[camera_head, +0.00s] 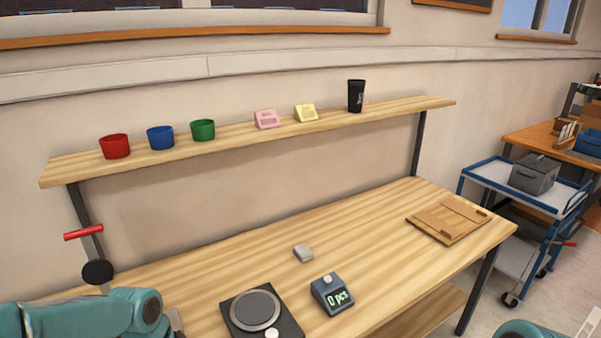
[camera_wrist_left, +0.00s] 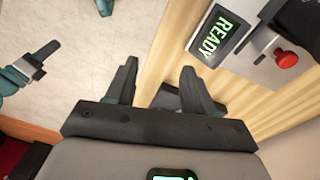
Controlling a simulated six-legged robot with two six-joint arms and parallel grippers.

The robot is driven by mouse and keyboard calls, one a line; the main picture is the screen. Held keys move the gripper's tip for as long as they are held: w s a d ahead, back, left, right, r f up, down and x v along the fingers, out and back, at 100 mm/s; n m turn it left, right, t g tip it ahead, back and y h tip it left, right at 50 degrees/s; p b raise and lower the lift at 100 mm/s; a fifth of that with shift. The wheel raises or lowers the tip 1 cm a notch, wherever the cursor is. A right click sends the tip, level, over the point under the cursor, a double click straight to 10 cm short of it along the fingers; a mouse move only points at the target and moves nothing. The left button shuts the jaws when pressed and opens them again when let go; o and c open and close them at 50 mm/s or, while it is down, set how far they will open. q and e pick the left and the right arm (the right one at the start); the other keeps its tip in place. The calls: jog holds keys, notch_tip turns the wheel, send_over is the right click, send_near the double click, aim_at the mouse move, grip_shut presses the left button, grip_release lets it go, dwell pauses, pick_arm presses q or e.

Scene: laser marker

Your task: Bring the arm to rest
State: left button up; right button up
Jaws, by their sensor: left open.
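My left gripper (camera_wrist_left: 158,68) is open in the wrist view, its two dark fingers apart with nothing between them. Below the fingers are the pale floor and part of the wooden bench top. In the head view my left arm (camera_head: 90,315) comes in at the bottom left corner, with its gripper out of sight.
A display reading READY (camera_wrist_left: 218,35) and a red button (camera_wrist_left: 286,60) are near the left gripper. The bench holds a scale (camera_head: 258,312), a counter reading 0 pcs (camera_head: 331,294), a grey piece (camera_head: 303,253) and a wooden board (camera_head: 447,220). Cups line the shelf (camera_head: 240,137).

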pick_arm(q)
jog(key=s+d+f+n, duration=0.3)
jog(key=s+f+n, duration=0.1)
jog(key=f, duration=0.3)
jog(key=s+d+f+n+h, duration=0.1)
jog(key=s+d+f+n, duration=0.2)
jog(key=s+f, duration=0.3)
jog(key=s+d+f+n+h, duration=0.1)
jog(key=s+d+f+n, duration=0.3)
jog(key=f, duration=0.5)
jog(key=shift+s+d+f+n, duration=0.2)
jog(key=shift+s+d+n, duration=0.1)
jog(key=shift+s+d, duration=0.3)
jog(key=shift+a+t, duration=0.1)
jog(key=shift+t, duration=0.2)
